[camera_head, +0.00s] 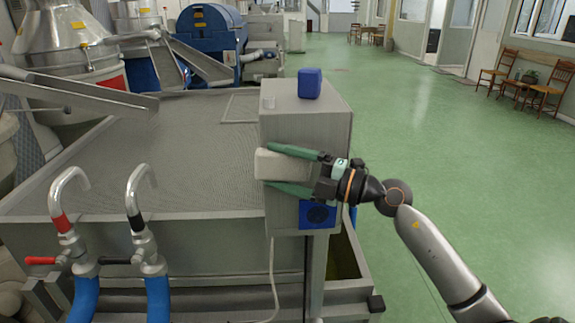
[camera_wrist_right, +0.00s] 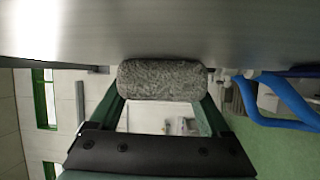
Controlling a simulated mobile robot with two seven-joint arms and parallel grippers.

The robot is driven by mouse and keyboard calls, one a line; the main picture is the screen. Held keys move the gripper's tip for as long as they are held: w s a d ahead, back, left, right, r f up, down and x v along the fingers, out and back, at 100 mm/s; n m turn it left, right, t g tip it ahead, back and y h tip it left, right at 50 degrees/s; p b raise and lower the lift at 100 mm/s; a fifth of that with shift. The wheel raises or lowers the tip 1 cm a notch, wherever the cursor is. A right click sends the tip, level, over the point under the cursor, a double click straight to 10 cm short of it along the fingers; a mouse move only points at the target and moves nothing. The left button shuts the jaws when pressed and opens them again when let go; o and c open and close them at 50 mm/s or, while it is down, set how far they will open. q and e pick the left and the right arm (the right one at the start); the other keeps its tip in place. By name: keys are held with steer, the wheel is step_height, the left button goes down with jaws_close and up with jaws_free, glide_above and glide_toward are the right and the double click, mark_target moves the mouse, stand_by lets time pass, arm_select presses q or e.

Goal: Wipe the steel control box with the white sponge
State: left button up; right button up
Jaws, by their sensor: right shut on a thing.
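The grey steel control box (camera_head: 333,118) stands at the right end of the large mesh-covered tank. My right gripper (camera_head: 270,166) is in front of the box's face with its green fingers shut on the white sponge (camera_head: 290,166). In the right wrist view, the sponge (camera_wrist_right: 160,78) looks grey and rough between the fingers. Its upper edge meets the steel surface (camera_wrist_right: 160,28) there; I cannot tell how firmly they touch. The gripper hides part of the box's face. My left gripper is not in view.
A blue block (camera_head: 310,83) sits on top of the box, and a blue panel (camera_head: 318,215) is low on its face. Two steel taps (camera_head: 140,225) with blue hoses stand at the left. A cable (camera_head: 273,275) hangs below the box. Green floor (camera_head: 430,120) is open at the right.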

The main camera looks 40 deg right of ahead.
steer(key=shift+s+a+p, duration=0.3)
steer(key=shift+a+p, duration=0.05)
steer(key=shift+a, duration=0.4)
steer(key=s+a, duration=0.1)
steer(key=s, duration=0.1)
steer(key=s+a, duration=0.2)
steer(key=shift+a, duration=0.1)
steer(key=shift+s+a, duration=0.4)
steer(key=shift+s, duration=0.25)
steer(key=shift+s+a, duration=0.35)
steer(key=shift+s, duration=0.25)
